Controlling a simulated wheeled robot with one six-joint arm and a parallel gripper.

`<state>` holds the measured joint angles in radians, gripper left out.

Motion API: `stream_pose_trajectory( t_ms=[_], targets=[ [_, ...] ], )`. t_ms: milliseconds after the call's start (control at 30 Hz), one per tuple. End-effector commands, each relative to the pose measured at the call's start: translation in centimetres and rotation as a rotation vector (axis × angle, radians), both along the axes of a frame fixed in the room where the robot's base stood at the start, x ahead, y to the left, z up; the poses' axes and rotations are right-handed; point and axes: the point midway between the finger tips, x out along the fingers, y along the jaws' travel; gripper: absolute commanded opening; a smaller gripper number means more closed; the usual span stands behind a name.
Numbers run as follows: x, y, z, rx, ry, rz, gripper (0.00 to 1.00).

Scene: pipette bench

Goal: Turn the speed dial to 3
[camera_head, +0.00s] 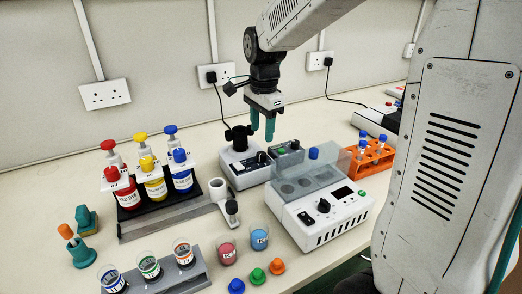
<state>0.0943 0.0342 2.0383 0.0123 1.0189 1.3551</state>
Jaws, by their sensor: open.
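My gripper (263,127) hangs with its two teal fingers pointing down and apart, open and empty. It is above and just right of the black cup of a small white mixer (239,173). The mixer has a dark front panel with a small dark knob (262,157). A larger white machine (335,218) with a clear lid stands to the right and nearer, with a black dial (323,205) on its front. The picture is too small to read any dial marks, so I cannot tell which is the speed dial or its setting.
An orange tube rack (370,160) is to the right. Dispenser bottles (154,188) stand left on a black stand. Beakers (227,250) and coloured caps (257,276) are in front. Bench between bottles and wall is clear.

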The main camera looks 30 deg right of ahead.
Motion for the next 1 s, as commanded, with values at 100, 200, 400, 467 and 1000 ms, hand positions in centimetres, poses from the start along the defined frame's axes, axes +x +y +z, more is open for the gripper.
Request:
stream_pose_trajectory(
  t_ms=[100, 200, 400, 467, 1000],
  targets=[
    [0.2, 0.0, -0.9, 0.000, 0.001, -0.012, 0.49],
    [0.2, 0.0, -2.4, 0.001, 0.004, -0.010, 0.49],
    [0.3, 0.0, -5.7, 0.001, 0.004, -0.009, 0.49],
    [0.4, 0.0, -6.4, 0.000, 0.002, -0.009, 0.49],
    [0.5, 0.0, -7.8, 0.000, 0.000, -0.008, 0.24]
  ],
)
